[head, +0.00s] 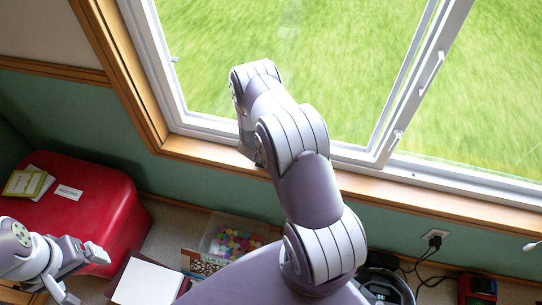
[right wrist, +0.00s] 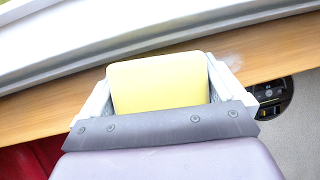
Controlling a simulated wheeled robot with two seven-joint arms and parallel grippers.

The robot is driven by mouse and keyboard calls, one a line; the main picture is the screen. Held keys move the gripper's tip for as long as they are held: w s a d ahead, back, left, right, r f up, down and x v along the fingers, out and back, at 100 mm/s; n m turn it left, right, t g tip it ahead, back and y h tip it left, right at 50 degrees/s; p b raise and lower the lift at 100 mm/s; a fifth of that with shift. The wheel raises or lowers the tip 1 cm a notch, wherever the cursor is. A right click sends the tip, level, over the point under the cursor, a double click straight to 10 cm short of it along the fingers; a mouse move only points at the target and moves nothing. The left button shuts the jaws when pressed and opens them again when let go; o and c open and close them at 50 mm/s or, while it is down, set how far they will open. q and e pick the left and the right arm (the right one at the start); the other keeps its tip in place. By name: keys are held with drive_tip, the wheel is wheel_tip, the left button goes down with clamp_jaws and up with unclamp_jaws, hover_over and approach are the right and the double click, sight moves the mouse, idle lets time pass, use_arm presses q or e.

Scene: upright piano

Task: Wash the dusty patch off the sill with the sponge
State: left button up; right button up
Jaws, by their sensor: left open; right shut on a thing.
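In the right wrist view, my right gripper (right wrist: 160,88) is shut on a pale yellow sponge (right wrist: 158,82). The sponge is over the wooden sill (right wrist: 45,98); I cannot tell whether it touches the wood. A faint whitish dusty patch (right wrist: 231,61) shows on the sill just right of the gripper's right finger. In the head view, the sill (head: 440,206) runs below the window, and my right arm reaches across it. That arm hides most of the right gripper, the sponge and the patch. My left gripper (head: 84,275) is open and empty at the lower left.
A red box (head: 85,205) with booklets (head: 28,183) on it stands at left. A clear bin of colored balls (head: 238,238) and a white sheet (head: 147,282) are below. The window frame (head: 350,152) borders the sill. A cable hangs from the outlet (head: 435,235) at right.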

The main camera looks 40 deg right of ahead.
drive_tip(key=shift+f, duration=0.3)
